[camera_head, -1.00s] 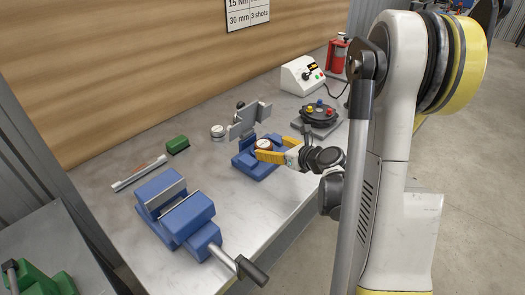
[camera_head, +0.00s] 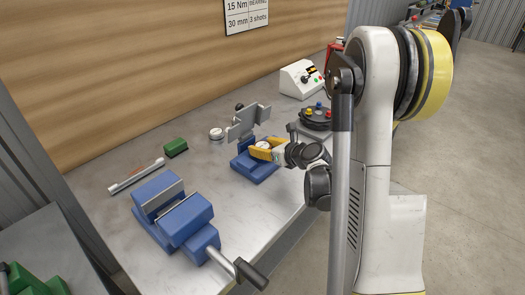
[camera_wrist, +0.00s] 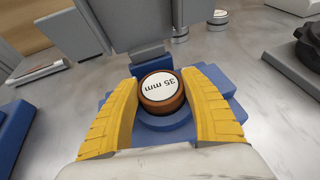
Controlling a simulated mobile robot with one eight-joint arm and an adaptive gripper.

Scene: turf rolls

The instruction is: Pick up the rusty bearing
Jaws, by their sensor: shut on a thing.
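The rusty bearing (camera_wrist: 161,92) is a short brown-orange cylinder with a white top marked "35 mm". It shows small in the head view (camera_head: 263,146). My gripper (camera_wrist: 162,82) has its two yellow fingers on either side of the bearing and is shut on it; the fingers also show in the head view (camera_head: 266,150). The bearing is over the round seat of a blue fixture (camera_wrist: 160,121), which stands in front of a grey upright plate. I cannot tell whether the bearing touches the seat. The fingers hide parts of the fixture.
A large blue vise (camera_head: 172,212) stands at the front left. A grey plate stand (camera_head: 248,118), white-topped cylinder (camera_head: 217,133), green block (camera_head: 176,147) and rod tray (camera_head: 136,176) are nearby. A dark round fixture (camera_head: 315,117) and white control box (camera_head: 300,79) stand beyond.

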